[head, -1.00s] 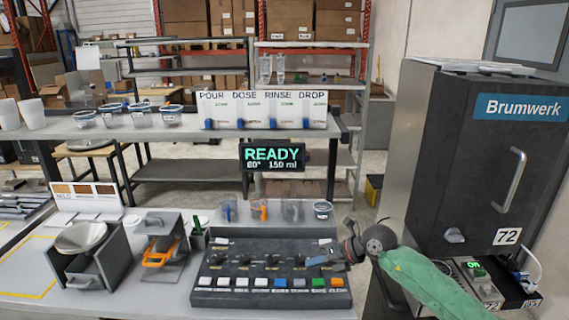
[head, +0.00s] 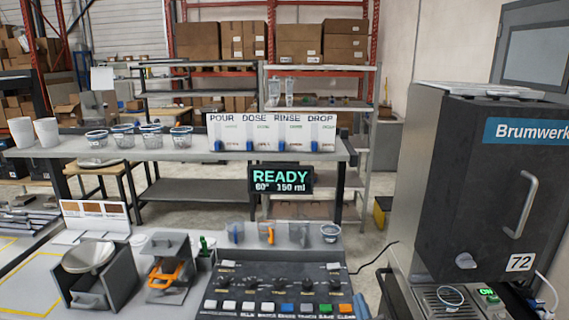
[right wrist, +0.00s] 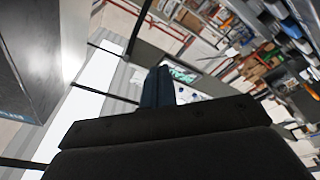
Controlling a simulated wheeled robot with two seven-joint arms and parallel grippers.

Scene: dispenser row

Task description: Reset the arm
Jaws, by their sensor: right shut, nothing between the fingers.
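My right gripper (right wrist: 158,86) shows in the right wrist view as two dark fingers pressed together, shut and empty. The view there is tilted, with the floor, shelving and part of the station behind the fingers, and nothing touches them. In the head view I see no part of my right arm or gripper. My left gripper is in neither view.
The button panel (head: 283,284) is at the front, with several clear cups behind it. The dark Brumwerk machine (head: 480,170) stands at right, with a cup (head: 450,297) under it. The READY display (head: 281,179) hangs below the dispenser row (head: 272,132).

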